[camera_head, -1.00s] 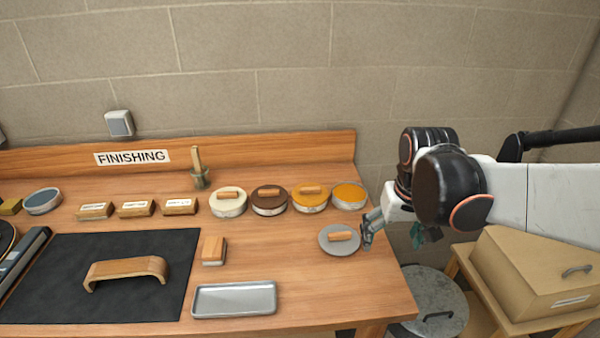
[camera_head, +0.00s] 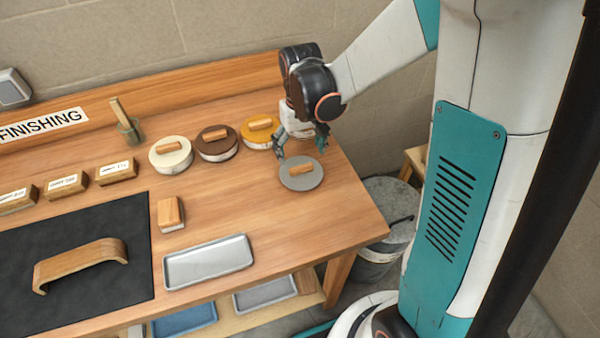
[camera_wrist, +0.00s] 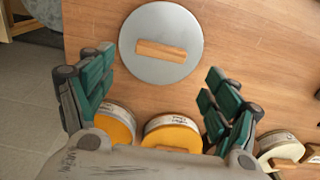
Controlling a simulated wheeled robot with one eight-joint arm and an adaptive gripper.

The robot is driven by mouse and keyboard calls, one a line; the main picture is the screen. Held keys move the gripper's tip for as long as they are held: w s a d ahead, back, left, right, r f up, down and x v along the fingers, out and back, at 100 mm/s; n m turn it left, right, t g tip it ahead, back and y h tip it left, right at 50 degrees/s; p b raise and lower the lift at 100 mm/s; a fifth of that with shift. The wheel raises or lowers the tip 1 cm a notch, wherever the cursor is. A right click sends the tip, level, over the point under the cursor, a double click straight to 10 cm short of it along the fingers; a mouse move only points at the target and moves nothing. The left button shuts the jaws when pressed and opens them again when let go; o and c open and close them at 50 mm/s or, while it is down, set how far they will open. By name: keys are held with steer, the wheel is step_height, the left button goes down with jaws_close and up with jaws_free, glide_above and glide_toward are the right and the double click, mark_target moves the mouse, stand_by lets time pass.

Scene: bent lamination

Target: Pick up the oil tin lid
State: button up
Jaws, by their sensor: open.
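The oil tin lid, a flat grey disc (camera_head: 301,174) with a wooden bar handle, lies flat on the bench near its right end. In the wrist view the lid (camera_wrist: 162,18) is fully visible at top centre, its handle nearly crosswise and slightly tilted. My gripper (camera_head: 301,148) is open and empty, above the bench just behind the lid in the head view. In the wrist view my gripper (camera_wrist: 160,68) has its fingers spread left and right, with the lid beyond and between them. An uncovered tin with orange contents (camera_wrist: 115,124) shows near the left finger.
An orange-topped tin (camera_head: 259,126), a brown tin (camera_head: 217,153) and a cream tin (camera_head: 170,163) stand left of my gripper. A grey tray (camera_head: 208,262) and wooden block (camera_head: 170,214) lie front left. The bench around the lid is clear; a metal bin (camera_head: 385,210) stands beyond its right edge.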

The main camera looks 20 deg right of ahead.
mark_target(301, 167)
steer(key=shift+s+f+b, duration=0.15)
steer(key=shift+f+b, duration=0.45)
steer(key=shift+f, duration=0.9)
steer(key=shift+s+f+b, duration=0.15)
steer(key=shift+f+b, duration=0.4)
steer(key=shift+f, duration=0.95)
steer(key=shift+r, duration=0.1)
steer(key=shift+c, duration=0.3)
steer(key=c, duration=1.1)
